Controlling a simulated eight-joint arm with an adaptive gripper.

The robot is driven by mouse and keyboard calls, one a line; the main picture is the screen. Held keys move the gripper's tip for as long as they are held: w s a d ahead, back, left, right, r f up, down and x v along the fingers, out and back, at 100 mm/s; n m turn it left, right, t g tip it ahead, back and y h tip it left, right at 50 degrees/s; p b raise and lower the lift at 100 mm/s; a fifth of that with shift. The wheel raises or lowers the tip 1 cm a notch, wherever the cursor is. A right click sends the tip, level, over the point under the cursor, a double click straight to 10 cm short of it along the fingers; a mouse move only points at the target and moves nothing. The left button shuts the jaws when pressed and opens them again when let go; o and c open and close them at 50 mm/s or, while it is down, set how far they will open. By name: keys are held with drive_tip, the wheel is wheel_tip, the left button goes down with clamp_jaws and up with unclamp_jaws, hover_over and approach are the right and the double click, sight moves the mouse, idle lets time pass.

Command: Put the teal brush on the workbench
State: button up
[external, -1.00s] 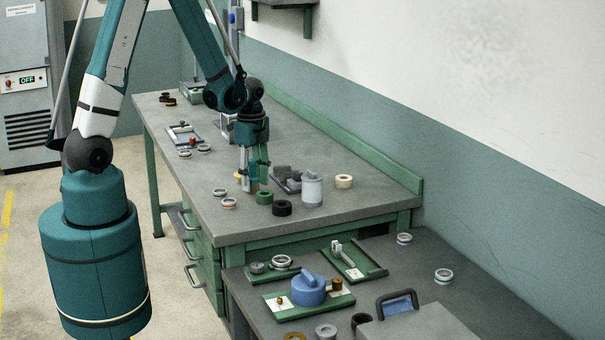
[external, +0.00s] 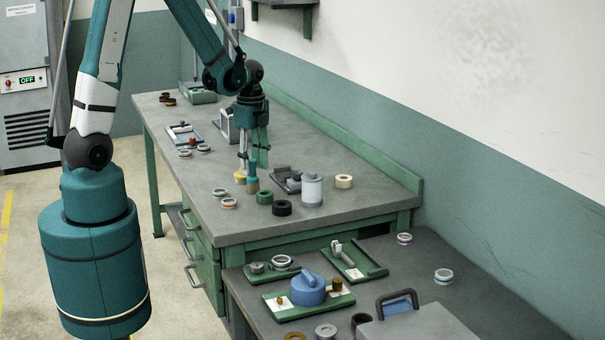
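The teal brush (external: 252,176) stands upright on the grey workbench (external: 330,217), with its teal handle up and its tan end down on the top. My gripper (external: 253,158) is just above it, pointing down, with its fingers spread to either side of the brush's upper end. I see no finger closed on the brush. The fingertips are small here, and any slight contact is hard to make out.
A yellow item (external: 240,176) is close left of the brush. A green ring (external: 265,197), a black ring (external: 282,208) and a grey cylinder (external: 312,190) stand to the right. Small rings (external: 228,203) lie to the left. The bench's near right area is clear.

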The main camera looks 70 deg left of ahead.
drive_tip(key=shift+r, duration=3.4)
drive_tip(key=shift+d+r, duration=0.3)
drive_tip(key=shift+r, duration=0.1)
drive_tip(key=s+d+r+n+t, duration=0.3)
drive_tip(key=s+d+r+n, duration=0.2)
drive_tip(key=d+r, duration=0.3)
drive_tip(key=s+d+r+n+t, duration=0.4)
drive_tip(key=s+d+r+n, duration=0.2)
drive_tip(key=d+r, duration=0.3)
drive_tip(key=shift+s+d+r, duration=0.15)
drive_tip(key=shift+s+d, duration=0.25)
drive_tip(key=shift+d, duration=0.7)
